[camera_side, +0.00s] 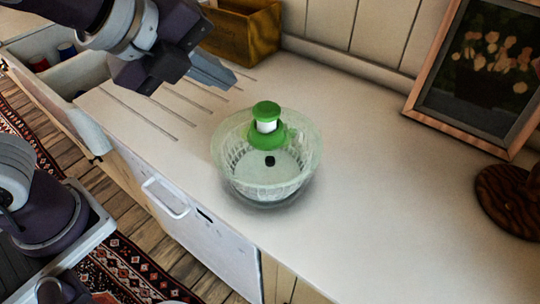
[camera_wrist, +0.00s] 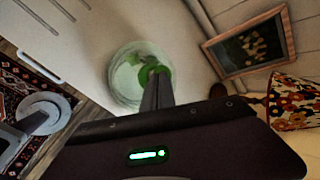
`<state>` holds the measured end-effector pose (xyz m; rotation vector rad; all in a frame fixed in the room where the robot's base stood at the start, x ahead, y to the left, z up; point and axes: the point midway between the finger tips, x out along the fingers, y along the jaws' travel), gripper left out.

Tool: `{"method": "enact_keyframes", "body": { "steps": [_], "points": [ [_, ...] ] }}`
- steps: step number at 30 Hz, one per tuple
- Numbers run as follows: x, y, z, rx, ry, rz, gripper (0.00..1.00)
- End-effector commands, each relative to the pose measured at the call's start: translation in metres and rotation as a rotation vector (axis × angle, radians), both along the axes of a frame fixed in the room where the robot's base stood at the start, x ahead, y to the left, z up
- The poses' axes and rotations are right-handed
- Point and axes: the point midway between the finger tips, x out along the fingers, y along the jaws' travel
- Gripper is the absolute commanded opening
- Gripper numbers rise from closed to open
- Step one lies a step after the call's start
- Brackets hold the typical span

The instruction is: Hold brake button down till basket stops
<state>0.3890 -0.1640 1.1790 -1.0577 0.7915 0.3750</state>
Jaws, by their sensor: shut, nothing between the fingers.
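A salad spinner (camera_side: 230,160) with a clear bowl and an inner basket (camera_side: 250,178) stands on the white counter. Its green pump knob (camera_side: 266,112) stands up on a white stem above a green hub. A small dark button (camera_side: 270,161) sits on the lid in front of the hub. My gripper (camera_side: 228,80) is shut and empty, above the counter to the upper left of the spinner, apart from it. In the wrist view the spinner (camera_wrist: 122,77) is beyond the closed fingers (camera_wrist: 160,78), which partly cover the green knob; the button is not visible there.
A wooden box (camera_side: 242,32) stands at the back by the wall. A framed flower picture (camera_side: 480,75) leans at the right, near a round dark wooden object (camera_side: 510,200). The counter right of the spinner is clear.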

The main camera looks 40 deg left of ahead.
Motion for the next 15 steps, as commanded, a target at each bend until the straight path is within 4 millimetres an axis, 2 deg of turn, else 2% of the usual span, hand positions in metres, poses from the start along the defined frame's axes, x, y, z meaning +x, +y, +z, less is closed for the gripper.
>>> {"method": "enact_keyframes", "body": {
  "steps": [1, 3, 6, 9, 15],
  "points": [
    [0.003, -0.020, -0.002, 0.067, -0.022, -0.125, 0.00],
    [0.006, -0.042, -0.004, 0.150, -0.058, -0.273, 0.00],
    [0.008, -0.062, -0.006, 0.223, -0.096, -0.408, 0.00],
    [0.008, -0.072, -0.007, 0.257, -0.113, -0.469, 0.00],
    [0.008, -0.073, -0.007, 0.263, -0.116, -0.479, 0.00]
  ]
}}
